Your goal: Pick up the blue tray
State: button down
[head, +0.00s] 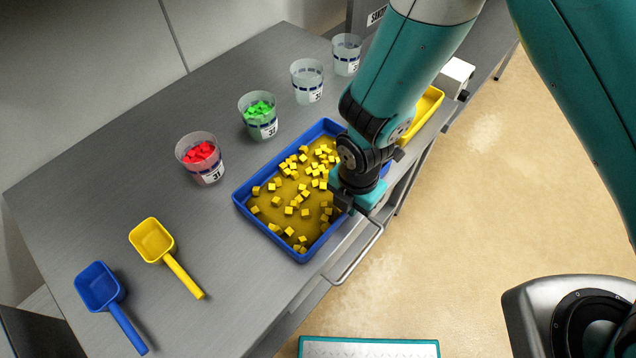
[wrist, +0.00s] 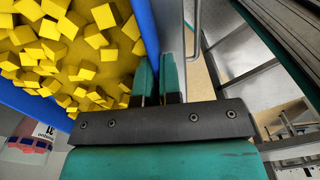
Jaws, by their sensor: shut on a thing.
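The blue tray (head: 243,206) sits on the grey table, with many yellow cubes scattered over its yellow-brown floor. My gripper (head: 352,198) is at the tray's near right long side. In the wrist view my gripper (wrist: 159,92) has its two teal fingers close together at the tray's blue wall (wrist: 148,32). It is shut on that wall. The exact contact is partly hidden by the fingers and, in the head view, by my arm. The tray looks level on the table.
A cup of red cubes (head: 201,158), a cup of green cubes (head: 259,116) and two clear cups (head: 307,82) stand behind the tray. Yellow (head: 154,241) and blue (head: 99,288) scoops lie left. A yellow tray (head: 428,106) is at right. A metal rail (head: 358,256) runs along the table's front.

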jog(key=shift+r, duration=0.1)
notch_tip(320, 180, up, 25)
jog(key=p, duration=0.2)
dwell(0.6)
